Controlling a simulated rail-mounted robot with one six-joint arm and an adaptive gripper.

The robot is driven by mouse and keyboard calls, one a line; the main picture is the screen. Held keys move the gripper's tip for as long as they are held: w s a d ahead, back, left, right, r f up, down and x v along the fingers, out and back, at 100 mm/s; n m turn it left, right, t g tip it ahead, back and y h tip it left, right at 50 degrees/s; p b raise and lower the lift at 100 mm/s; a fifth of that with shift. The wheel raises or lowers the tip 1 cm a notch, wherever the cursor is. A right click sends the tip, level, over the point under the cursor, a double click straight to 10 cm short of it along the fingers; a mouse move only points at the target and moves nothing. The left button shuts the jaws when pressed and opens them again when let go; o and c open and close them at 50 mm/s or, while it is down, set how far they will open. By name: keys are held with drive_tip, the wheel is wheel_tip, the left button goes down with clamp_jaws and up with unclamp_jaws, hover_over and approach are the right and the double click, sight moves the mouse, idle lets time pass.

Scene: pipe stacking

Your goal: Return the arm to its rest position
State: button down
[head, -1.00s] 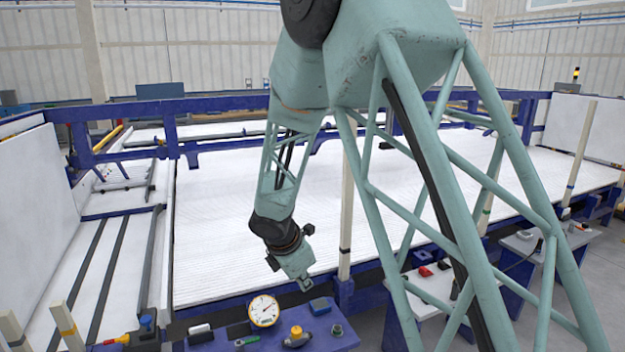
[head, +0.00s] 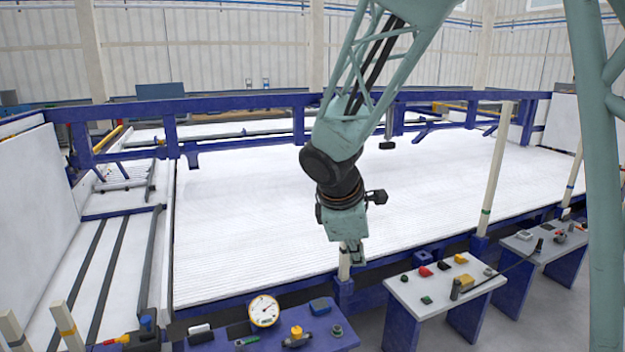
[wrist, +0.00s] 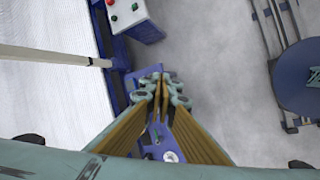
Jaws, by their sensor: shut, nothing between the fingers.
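My gripper (head: 354,252) hangs pointing down at the front edge of the large white ribbed bed (head: 250,240), in front of a cream post in the head view. It is shut and empty. In the wrist view my gripper (wrist: 160,80) shows its fingers together with nothing between them, above a blue surface and the grey floor. My arm reaches down from the top of the head view, with its lattice links at upper right. No pipe is held.
A blue bench (head: 270,335) with a round gauge (head: 263,311) stands front centre. A white-topped table (head: 445,285) with small coloured items is to its right, with another table (head: 545,243) beyond. Cream posts (head: 497,165) rise along the bed's front. Blue beams (head: 230,103) cross behind.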

drive_tip(key=s+d+r+m, duration=0.4)
drive_tip(key=s+d+r, duration=0.1)
drive_tip(key=s, duration=0.4)
drive_tip(key=s+d+r+m, duration=0.4)
drive_tip(key=s+d+r, duration=0.15)
drive_tip(key=s, duration=0.35)
drive_tip(key=s+r+m+y, duration=0.2)
drive_tip(key=s+m, duration=0.7)
drive_tip(key=s, duration=1.4)
drive_tip(key=shift+s+a+r+y, duration=0.15)
drive_tip(key=shift+a+r+y, duration=0.15)
drive_tip(key=shift+y, duration=0.1)
drive_tip(key=c, duration=3.4)
unclamp_jaws()
drive_tip(key=shift+c, duration=0.2)
